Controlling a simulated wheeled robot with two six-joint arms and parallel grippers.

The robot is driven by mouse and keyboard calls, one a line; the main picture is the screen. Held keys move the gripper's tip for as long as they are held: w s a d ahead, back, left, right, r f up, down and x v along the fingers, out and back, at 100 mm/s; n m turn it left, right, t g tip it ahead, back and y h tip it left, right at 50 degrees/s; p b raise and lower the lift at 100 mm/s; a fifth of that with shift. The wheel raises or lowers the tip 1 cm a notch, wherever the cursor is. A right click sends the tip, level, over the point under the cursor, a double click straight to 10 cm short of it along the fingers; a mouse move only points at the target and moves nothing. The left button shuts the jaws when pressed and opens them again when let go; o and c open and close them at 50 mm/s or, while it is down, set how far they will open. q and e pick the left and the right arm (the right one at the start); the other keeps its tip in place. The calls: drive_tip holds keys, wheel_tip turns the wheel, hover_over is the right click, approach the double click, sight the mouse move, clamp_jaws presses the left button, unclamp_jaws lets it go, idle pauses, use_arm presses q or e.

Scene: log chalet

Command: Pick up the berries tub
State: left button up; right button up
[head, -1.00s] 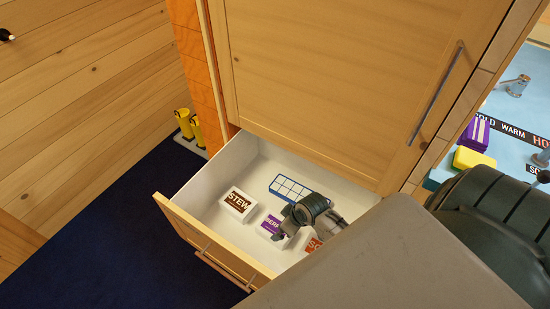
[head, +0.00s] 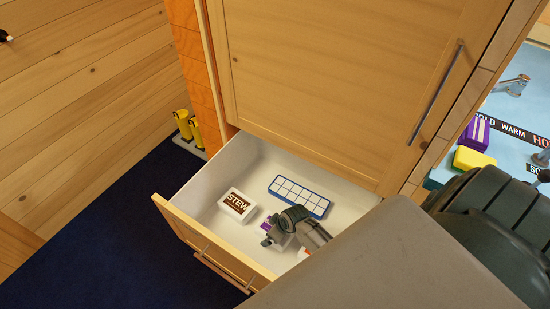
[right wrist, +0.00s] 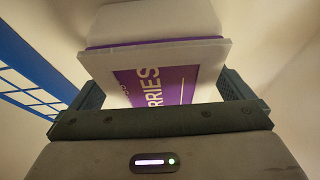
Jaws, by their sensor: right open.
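The berries tub is a white tub with a purple label; in the right wrist view (right wrist: 170,87) its "BERRIES" lettering is partly cut off by my gripper. In the head view only a bit of its purple label (head: 264,226) shows beside my gripper. My right gripper (head: 277,237) is open, low in the drawer over the tub. In the right wrist view, one finger of my right gripper (right wrist: 162,92) is on each side of the tub; I cannot tell whether they touch it. My left gripper is not in view.
The open white drawer (head: 207,183) also holds a stew tub (head: 237,204) left of my gripper and a blue-framed tray (head: 300,195) behind it. The drawer walls surround my gripper. A tall cabinet door (head: 330,80) stands above. Yellow bottles (head: 188,126) stand on the floor.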

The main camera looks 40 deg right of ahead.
drive_tip(key=shift+f, duration=0.2)
idle(0.6)
drive_tip(key=shift+c, duration=0.2)
drive_tip(key=c, duration=1.2)
drive_tip(key=shift+r, duration=0.1)
drive_tip(key=shift+c, duration=0.2)
